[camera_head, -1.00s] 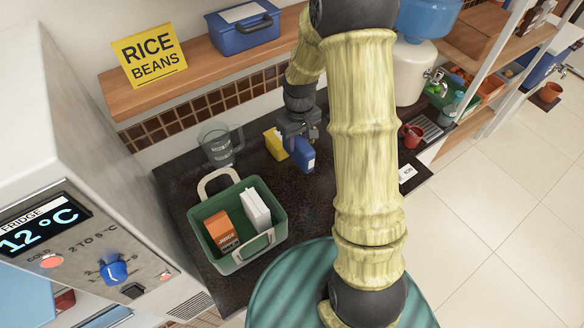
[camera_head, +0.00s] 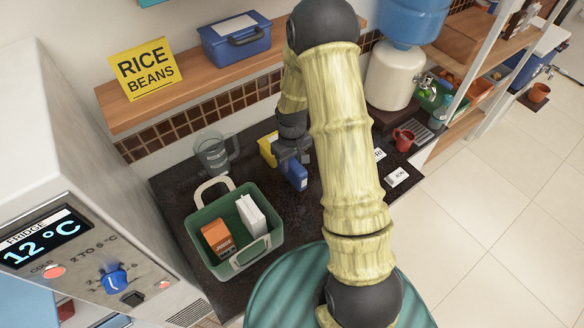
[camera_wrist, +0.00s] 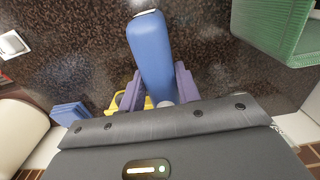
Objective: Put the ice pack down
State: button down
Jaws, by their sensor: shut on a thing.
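The ice pack is a blue slab (camera_head: 295,176) above or on the dark counter, right of the green basket. My gripper (camera_head: 290,160) is shut on it from above. In the wrist view the blue ice pack (camera_wrist: 152,50) stands out between the two purple fingers of my gripper (camera_wrist: 158,86). I cannot tell whether its lower end touches the counter. A yellow thing (camera_head: 267,150) sits just behind and left of it, partly hidden by my gripper.
The green basket (camera_head: 200,248) holds an orange juice box (camera_head: 218,236) and a white carton (camera_head: 251,215). A clear jug (camera_head: 212,154) stands behind it. A red mug (camera_head: 403,139) and small white cards (camera_head: 397,176) are at the right. Dark counter (camera_head: 285,215) in front is clear.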

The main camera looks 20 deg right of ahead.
jog(key=shift+f+p, duration=0.6)
jog(key=shift+f, duration=1.35)
jog(key=shift+f, duration=0.2)
jog(key=c, duration=1)
grip_release()
notch_tip(320, 180, up, 12)
jog(key=b, duration=0.4)
jog(key=shift+r, duration=0.2)
